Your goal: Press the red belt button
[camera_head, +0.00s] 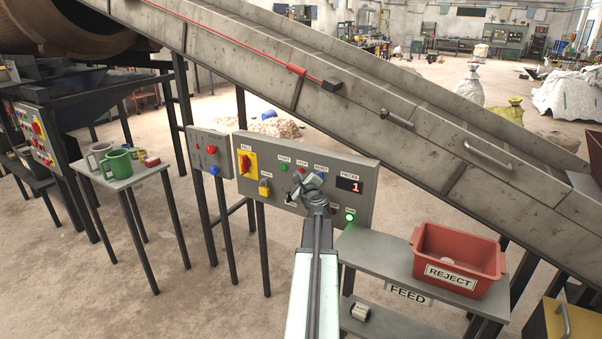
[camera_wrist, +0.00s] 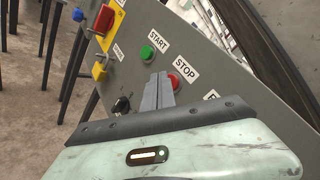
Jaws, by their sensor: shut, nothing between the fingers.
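The grey control panel (camera_head: 358,205) stands below the sloping conveyor, with a lit display reading 1. In the wrist view, a red round button (camera_wrist: 174,82) sits by the STOP label, right of and below a green button (camera_wrist: 147,53) labelled START. My gripper (camera_wrist: 162,78) is shut and empty. Its tips appear in front of the panel between these buttons and overlap the red button's left edge; I cannot tell whether they touch it. In the head view, my gripper (camera_head: 309,182) hides part of the panel.
A yellow-and-red switch (camera_head: 246,163) and a yellow padlock (camera_head: 264,187) are left of the buttons. A black knob (camera_wrist: 121,105) is below them. A smaller box (camera_head: 203,141) with red and blue buttons stands left. A red REJECT bin (camera_head: 428,240) is at right.

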